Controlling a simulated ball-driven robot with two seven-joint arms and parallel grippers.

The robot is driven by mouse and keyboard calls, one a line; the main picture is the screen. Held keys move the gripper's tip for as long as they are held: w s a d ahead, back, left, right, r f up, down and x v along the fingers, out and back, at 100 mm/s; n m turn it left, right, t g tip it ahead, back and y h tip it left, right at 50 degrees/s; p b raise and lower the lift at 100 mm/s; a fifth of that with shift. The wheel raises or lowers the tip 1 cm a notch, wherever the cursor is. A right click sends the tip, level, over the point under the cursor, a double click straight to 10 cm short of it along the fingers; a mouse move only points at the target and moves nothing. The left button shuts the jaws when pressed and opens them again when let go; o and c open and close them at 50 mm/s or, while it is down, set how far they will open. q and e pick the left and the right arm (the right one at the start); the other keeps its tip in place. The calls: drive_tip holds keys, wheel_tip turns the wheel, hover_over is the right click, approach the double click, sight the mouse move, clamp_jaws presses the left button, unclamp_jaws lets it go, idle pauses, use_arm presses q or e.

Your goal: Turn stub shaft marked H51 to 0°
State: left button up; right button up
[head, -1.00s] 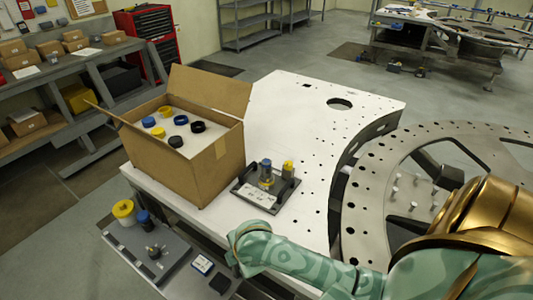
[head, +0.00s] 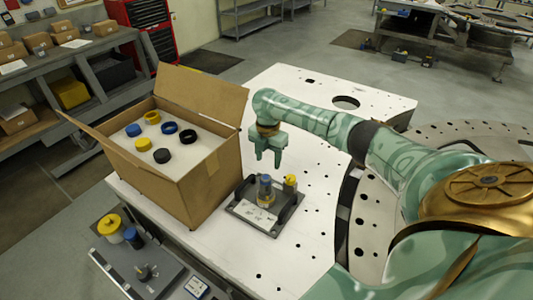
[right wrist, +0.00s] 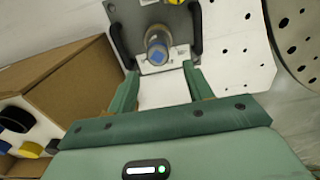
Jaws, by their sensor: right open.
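A dark grey fixture plate (head: 238,208) with two raised side handles lies on the white table. A blue-topped stub shaft (head: 265,190) stands upright near its middle, with a yellow-capped post (head: 290,182) behind it to the right. A white label (head: 257,216) lies at the plate's front; its writing is too small to read, so I cannot confirm H51. My right gripper (head: 269,157) is open and empty, pointing down above and behind the shaft. In the right wrist view the blue-topped shaft (right wrist: 157,50) shows just beyond the gap between the open fingers (right wrist: 160,72). My left gripper is out of view.
An open cardboard box (head: 200,185) with several coloured rings on a white insert stands left of the fixture. A grey lower bench (head: 165,275) with yellow and blue parts is at front left. The large ring plate (head: 440,135) lies right. White tabletop (head: 290,250) before the fixture is clear.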

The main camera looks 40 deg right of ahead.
sight(266, 177)
drive_tip(key=a+f+b, duration=0.1)
drive_tip(key=f+b, duration=0.1)
drive_tip(key=shift+w+a+f+b, duration=0.15)
drive_tip(key=shift+a+f+b, duration=0.05)
drive_tip(key=shift+b, duration=0.1)
drive_tip(key=f+b, duration=0.1)
drive_tip(key=d+f+b, duration=0.1)
drive_tip(key=b, duration=0.1)
drive_tip(key=shift+f, duration=0.4)
drive_tip(key=shift+a+f, duration=0.1)
drive_tip(key=shift+f, duration=0.15)
drive_tip(key=shift+a+f+b, duration=0.15)
drive_tip(key=shift+f+b, duration=0.25)
drive_tip(key=shift+f, duration=1)
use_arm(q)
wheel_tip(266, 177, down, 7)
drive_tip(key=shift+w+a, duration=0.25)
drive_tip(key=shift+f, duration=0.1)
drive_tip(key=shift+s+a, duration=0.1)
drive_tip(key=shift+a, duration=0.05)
use_arm(e)
drive_tip(key=c, duration=0.7)
drive_tip(key=shift+c, duration=0.2)
